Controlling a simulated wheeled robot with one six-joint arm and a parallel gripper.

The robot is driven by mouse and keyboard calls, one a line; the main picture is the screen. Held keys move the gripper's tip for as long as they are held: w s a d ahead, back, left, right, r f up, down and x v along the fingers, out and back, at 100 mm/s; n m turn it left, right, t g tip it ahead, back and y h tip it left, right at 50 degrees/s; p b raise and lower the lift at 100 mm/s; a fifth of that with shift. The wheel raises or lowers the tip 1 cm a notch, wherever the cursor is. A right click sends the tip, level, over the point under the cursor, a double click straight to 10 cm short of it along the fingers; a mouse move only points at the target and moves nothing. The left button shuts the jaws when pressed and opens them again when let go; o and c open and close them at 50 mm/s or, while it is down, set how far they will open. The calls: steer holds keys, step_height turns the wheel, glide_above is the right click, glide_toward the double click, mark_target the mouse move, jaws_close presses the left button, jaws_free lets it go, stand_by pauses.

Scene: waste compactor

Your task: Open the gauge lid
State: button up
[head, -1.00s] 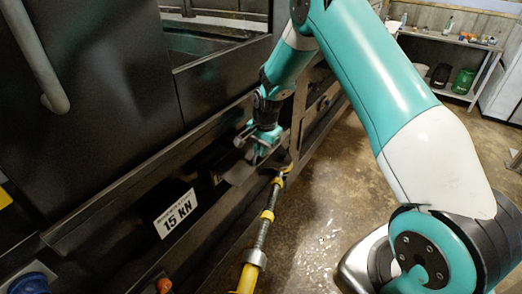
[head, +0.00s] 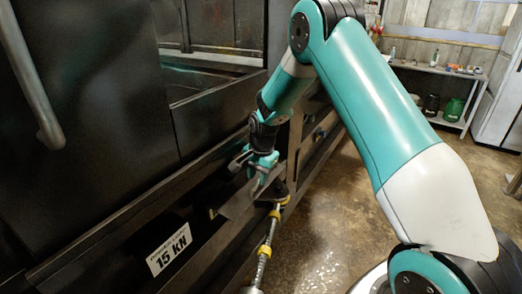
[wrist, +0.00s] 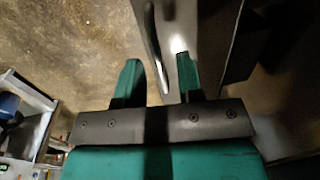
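A flat grey metal plate (head: 240,203), which seems to be the gauge lid, sticks out from the dark machine side above the hose. No gauge dial shows. My gripper (head: 258,172) is just above this plate in the head view, pointing down. In the wrist view my gripper (wrist: 158,75) has its two teal fingers apart. The plate (wrist: 205,25) runs up beyond the fingers, and a thin edge or strip of it lies in line with the gap. The right finger overlaps the plate in view. I cannot tell whether either finger touches it.
A "15 kN" label (head: 169,249) is on the machine's lower side. A hose with yellow fittings (head: 265,249) runs below the plate. A handle bar (head: 35,80) is at the upper left. A shelf (head: 430,68) stands at the back right. The concrete floor (head: 330,205) is open to the right.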

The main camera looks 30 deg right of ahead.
step_height(320, 180, up, 15)
steer(key=s+b, duration=0.1)
steer(key=b, duration=0.1)
steer(key=shift+s+d+f, duration=0.15)
steer(key=shift+s+d, duration=0.1)
steer(key=shift+d, duration=0.1)
